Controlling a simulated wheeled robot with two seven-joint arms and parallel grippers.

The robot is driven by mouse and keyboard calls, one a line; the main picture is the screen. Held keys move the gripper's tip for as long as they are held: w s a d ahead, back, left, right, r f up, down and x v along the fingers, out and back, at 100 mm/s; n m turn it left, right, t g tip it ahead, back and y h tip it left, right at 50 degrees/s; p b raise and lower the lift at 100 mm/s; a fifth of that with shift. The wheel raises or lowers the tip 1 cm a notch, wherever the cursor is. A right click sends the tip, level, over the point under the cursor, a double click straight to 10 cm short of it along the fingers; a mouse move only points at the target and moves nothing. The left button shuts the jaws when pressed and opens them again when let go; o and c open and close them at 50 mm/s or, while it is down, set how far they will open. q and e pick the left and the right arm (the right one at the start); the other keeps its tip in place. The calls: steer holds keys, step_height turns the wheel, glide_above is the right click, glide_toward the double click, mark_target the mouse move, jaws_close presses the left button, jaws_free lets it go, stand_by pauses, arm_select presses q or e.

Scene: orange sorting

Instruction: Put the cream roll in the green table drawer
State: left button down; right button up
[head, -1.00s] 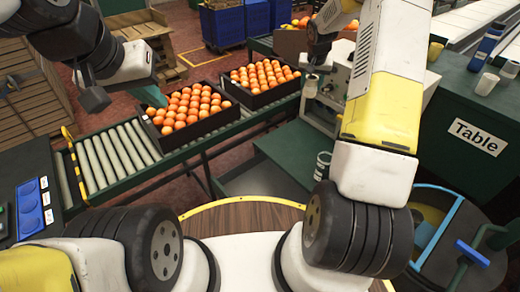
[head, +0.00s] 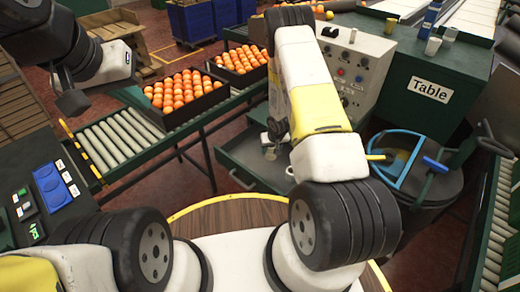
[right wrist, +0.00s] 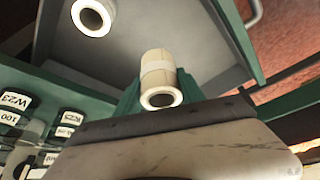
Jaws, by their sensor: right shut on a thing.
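The cream roll (right wrist: 160,78) is between the teal fingers of my right gripper (right wrist: 160,88) in the right wrist view, with its open end facing the camera. In the head view the roll (head: 270,153) shows small below my right gripper (head: 272,142), over the open green table drawer (head: 228,158). The drawer's grey floor (right wrist: 125,50) lies behind the roll in the wrist view; I cannot tell the gap between them. My left gripper (head: 135,98) is at the upper left, beside the orange crate; its opening is unclear.
A second pale, hollow round item (right wrist: 93,17) is in the drawer. The green table (head: 430,65) carries cups and a blue bottle (head: 430,20). A grey control box (head: 355,70) stands behind my right arm. A dark bin (head: 415,175) is to the right, orange crates (head: 190,115) to the left.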

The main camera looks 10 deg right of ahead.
step_height(320, 180, down, 10)
steer(key=shift+s+r, duration=0.1)
stand_by(0.4)
steer(key=o, duration=1.4)
steer(key=shift+c, duration=0.2)
